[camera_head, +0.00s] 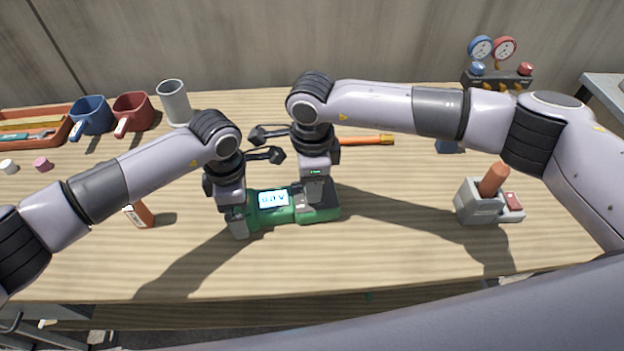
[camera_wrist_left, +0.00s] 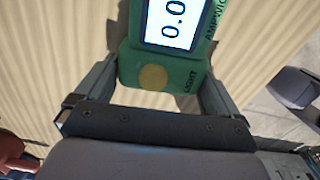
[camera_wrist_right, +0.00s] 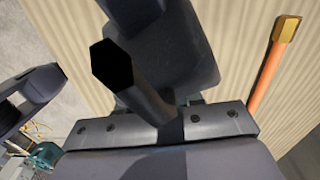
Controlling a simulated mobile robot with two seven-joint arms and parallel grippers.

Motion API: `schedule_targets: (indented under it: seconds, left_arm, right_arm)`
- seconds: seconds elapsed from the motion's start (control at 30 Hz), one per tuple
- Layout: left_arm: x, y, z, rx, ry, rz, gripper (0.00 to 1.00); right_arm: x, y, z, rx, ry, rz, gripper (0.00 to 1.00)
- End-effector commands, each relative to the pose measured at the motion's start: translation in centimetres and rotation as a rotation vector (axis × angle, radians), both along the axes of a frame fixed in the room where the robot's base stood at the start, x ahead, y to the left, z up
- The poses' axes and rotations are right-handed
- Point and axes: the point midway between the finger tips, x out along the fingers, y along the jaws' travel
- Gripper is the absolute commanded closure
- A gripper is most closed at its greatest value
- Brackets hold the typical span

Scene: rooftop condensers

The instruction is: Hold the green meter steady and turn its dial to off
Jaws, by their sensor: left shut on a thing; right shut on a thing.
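The green meter (camera_head: 283,216) lies on the wooden table in front of me, with its lit screen (camera_head: 273,199) facing up. In the left wrist view the meter (camera_wrist_left: 192,78) shows a screen reading that starts with 0.0 and a round yellow button (camera_wrist_left: 153,77) beside the word LIGHT. My left gripper (camera_head: 239,226) is shut on the meter's left end, one finger on each side. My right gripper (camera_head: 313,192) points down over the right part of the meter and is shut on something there. The dial is hidden behind that gripper; the right wrist view does not show it clearly.
Behind the grippers lies an orange-handled tool (camera_head: 372,140). A grey cup (camera_head: 174,103), red mug (camera_head: 132,112) and blue mug (camera_head: 91,115) stand back left. A grey holder (camera_head: 480,206) stands right, gauges (camera_head: 493,48) at the back right. The table's front is clear.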

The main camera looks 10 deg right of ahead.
Motion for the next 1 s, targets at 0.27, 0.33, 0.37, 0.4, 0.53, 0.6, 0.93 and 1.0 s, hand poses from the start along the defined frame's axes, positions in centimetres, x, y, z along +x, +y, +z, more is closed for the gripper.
schedule_targets:
  seconds: [0.27, 0.33, 0.37, 0.4, 0.53, 0.6, 0.93, 1.0]
  left_arm:
    - [0.04, 0.00, 0.04, 0.000, -0.001, 0.001, 0.54]
    - [0.04, 0.00, 0.04, 0.000, -0.001, 0.001, 0.54]
    - [0.04, 0.00, 0.04, 0.000, -0.001, 0.001, 0.54]
    - [0.04, 0.00, 0.04, 0.000, -0.001, 0.001, 0.54]
    - [0.04, 0.00, 0.04, 0.000, -0.001, 0.002, 0.54]
    - [0.04, 0.00, 0.04, 0.000, -0.001, 0.002, 0.54]
    - [0.04, 0.01, 0.03, 0.000, -0.001, 0.002, 0.54]
    - [0.04, 0.01, 0.03, 0.000, -0.001, 0.002, 0.54]
  right_arm:
    - [-0.01, 0.08, 0.10, 0.003, 0.000, 0.232, 0.95]
    - [0.00, 0.09, 0.10, 0.003, -0.001, 0.279, 0.95]
    - [0.00, 0.09, 0.11, 0.003, -0.001, 0.299, 0.95]
    - [0.01, 0.09, 0.12, 0.003, -0.001, 0.322, 0.95]
    - [0.02, 0.10, 0.14, 0.003, -0.002, 0.384, 0.95]
    - [0.02, 0.10, 0.14, 0.003, -0.002, 0.408, 0.95]
    - [0.00, 0.11, 0.13, 0.003, -0.001, 0.458, 0.95]
    - [0.00, 0.11, 0.13, 0.003, -0.001, 0.459, 0.95]
